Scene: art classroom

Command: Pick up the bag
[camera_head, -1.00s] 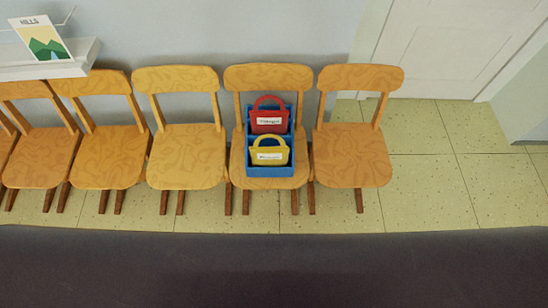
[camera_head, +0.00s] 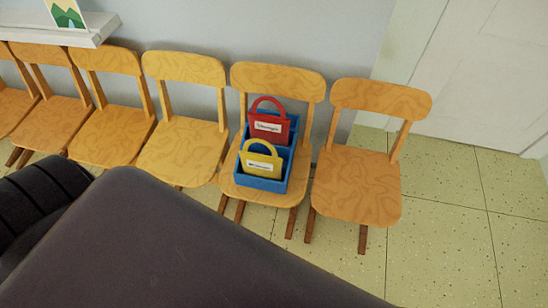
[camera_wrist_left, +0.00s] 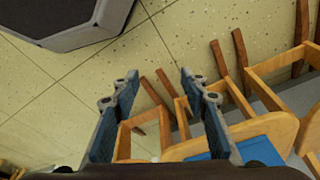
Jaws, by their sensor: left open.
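Two small bags with handles and white labels stand in a blue two-tier holder (camera_head: 262,184) on a wooden chair in the head view. The red bag (camera_head: 269,126) is in the back, higher tier. The yellow bag (camera_head: 261,166) is in the front, lower tier. The label writing is too small to read surely. My left gripper (camera_wrist_left: 158,80) is open and empty in the left wrist view, with chair parts and floor beyond its fingers. A blue surface (camera_wrist_left: 262,150), likely the holder, shows low in that view. Neither gripper shows in the head view.
The holder's chair (camera_head: 277,81) stands in a row of wooden chairs along the wall. Another chair (camera_head: 356,190) is close on its right. A white shelf (camera_head: 66,38) with a picture card is upper left. Speckled floor (camera_head: 450,240) is clear at right.

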